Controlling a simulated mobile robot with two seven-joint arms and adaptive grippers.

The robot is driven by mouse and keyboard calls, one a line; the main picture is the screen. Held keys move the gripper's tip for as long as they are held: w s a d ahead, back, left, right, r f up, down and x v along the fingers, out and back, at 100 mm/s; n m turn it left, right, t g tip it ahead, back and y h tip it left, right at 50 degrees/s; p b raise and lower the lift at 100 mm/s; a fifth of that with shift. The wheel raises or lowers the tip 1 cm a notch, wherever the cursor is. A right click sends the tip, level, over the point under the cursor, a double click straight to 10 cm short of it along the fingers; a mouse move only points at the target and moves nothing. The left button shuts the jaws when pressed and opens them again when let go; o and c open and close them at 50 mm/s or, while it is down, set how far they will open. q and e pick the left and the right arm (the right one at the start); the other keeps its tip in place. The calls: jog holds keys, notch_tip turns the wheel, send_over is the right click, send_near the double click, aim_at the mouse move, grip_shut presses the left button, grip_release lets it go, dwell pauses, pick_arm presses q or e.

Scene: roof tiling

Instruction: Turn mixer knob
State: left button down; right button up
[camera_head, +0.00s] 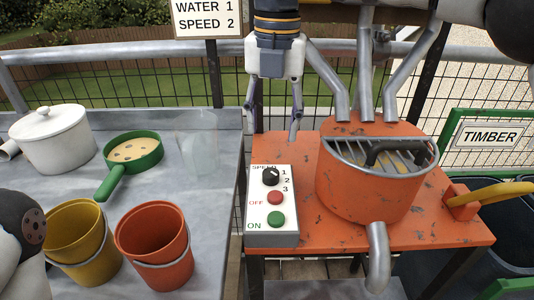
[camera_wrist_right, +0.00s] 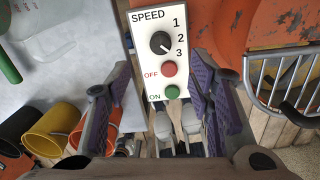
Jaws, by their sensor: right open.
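The mixer knob (camera_head: 271,176) is a black dial at the top of a white control panel (camera_head: 257,237), beside the numbers 1, 2 and 3. In the right wrist view the knob (camera_wrist_right: 160,42) shows a small white mark towards its lower right; the exact setting is hard to tell. A red OFF button (camera_head: 275,197) and a green ON button (camera_head: 276,219) sit below it. My right gripper (camera_head: 272,120) points down, open and empty, above and behind the panel, apart from the knob. My left gripper is out of view.
The orange mixer (camera_head: 350,192) with a grated drum and spout stands right of the panel. A sign (camera_head: 208,18) reads WATER 1, SPEED 2. The grey table at left holds a white pot (camera_head: 52,143), green pan (camera_head: 136,148), yellow bucket (camera_head: 75,235) and orange bucket (camera_head: 152,240).

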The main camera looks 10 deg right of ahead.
aim_at(271, 172)
notch_tip(271, 172, down, 10)
jog(key=shift+s+f, duration=0.1)
jog(key=shift+f, duration=0.1)
grip_shut()
